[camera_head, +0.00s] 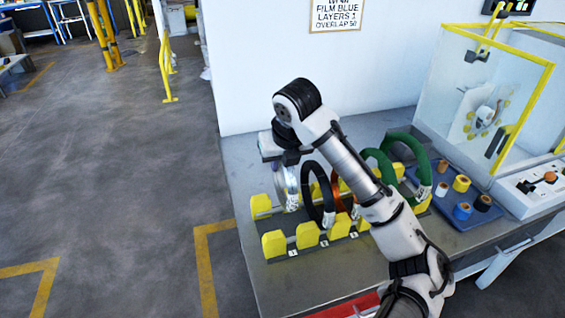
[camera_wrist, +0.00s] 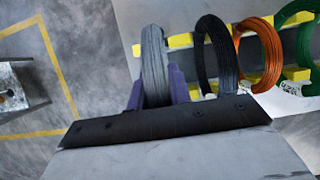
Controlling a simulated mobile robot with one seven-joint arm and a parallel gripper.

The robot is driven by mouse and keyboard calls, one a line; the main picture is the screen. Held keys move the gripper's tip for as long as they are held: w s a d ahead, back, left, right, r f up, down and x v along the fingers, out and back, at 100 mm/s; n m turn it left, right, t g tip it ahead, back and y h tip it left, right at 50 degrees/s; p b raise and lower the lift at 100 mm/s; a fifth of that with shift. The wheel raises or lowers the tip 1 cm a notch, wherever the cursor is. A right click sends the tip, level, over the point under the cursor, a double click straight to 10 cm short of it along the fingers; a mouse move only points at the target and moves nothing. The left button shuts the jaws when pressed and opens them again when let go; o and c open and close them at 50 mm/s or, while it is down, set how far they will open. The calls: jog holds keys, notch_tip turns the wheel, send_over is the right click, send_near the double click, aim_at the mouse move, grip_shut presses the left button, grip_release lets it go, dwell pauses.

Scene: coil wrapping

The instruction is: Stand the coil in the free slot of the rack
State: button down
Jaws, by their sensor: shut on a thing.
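The grey coil (camera_head: 287,186) is upright at the left end of the rack (camera_head: 273,243), with a white tag near its lower right. My gripper (camera_head: 284,158) is above it, shut on its upper part. In the wrist view the grey coil (camera_wrist: 154,62) stands between the purple fingers of my gripper (camera_wrist: 158,88). The coil is at the leftmost slot between yellow blocks; its lower edge is partly hidden, so I cannot tell whether it touches the rack bottom. A black coil (camera_head: 318,192), an orange coil (camera_wrist: 258,50) and green coils (camera_head: 403,150) stand to its right.
A blue tray (camera_head: 450,217) with several tape rolls lies right of the rack. A wrapping machine with a yellow-framed guard (camera_head: 545,85) stands behind it. A white wall (camera_head: 280,70) rises behind the bench. The bench's left edge (camera_head: 240,225) is close to the rack.

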aim_at(290, 169)
jog(key=shift+f+b, duration=3.35)
jog(key=shift+f, duration=1.05)
jog(key=shift+f+b, duration=0.45)
jog(key=shift+f, duration=0.15)
jog(key=c, duration=1.2)
grip_release()
jog(key=v, duration=1.4)
jog(key=shift+f, duration=0.15)
